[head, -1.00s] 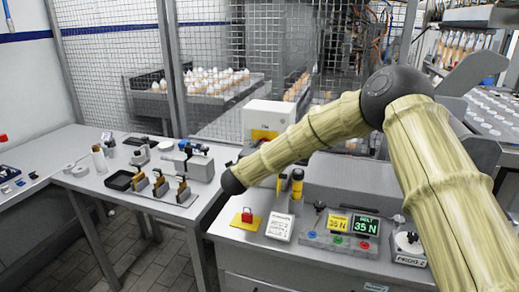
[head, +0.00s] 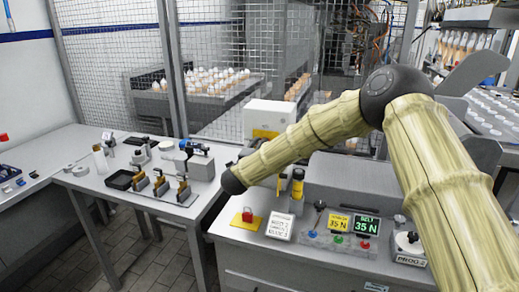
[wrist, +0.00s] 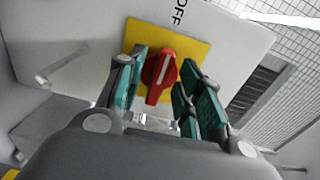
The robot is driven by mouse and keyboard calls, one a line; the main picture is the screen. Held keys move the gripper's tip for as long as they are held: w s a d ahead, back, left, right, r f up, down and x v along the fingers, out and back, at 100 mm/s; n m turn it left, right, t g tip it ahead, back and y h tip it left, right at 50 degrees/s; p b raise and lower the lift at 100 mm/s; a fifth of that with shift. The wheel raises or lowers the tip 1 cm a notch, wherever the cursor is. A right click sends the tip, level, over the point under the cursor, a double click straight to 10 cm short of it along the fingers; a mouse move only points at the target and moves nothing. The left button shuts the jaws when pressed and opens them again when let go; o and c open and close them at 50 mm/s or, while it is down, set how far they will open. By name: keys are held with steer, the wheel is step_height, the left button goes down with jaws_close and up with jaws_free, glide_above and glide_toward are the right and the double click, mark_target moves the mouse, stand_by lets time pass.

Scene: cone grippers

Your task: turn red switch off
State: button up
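The red switch (wrist: 160,74) is a rotary knob with a pale line along its handle, on a yellow plate (wrist: 190,45) fixed to a light panel. The word OFF is printed on the panel beyond the plate. In the wrist view my gripper (wrist: 160,92) is open, with one green-padded finger on each side of the knob. The left finger is close to the knob; I cannot tell if it touches. In the head view a white box (head: 270,112) with a yellow plate stands behind my arm; my gripper is not visible there.
A red object on a yellow base (head: 247,216) and a console with displays (head: 342,238) sit on the front bench. A side table (head: 110,160) holds small fixtures and a black tray. A wire mesh fence (head: 115,60) stands behind.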

steer(key=v, duration=1.2)
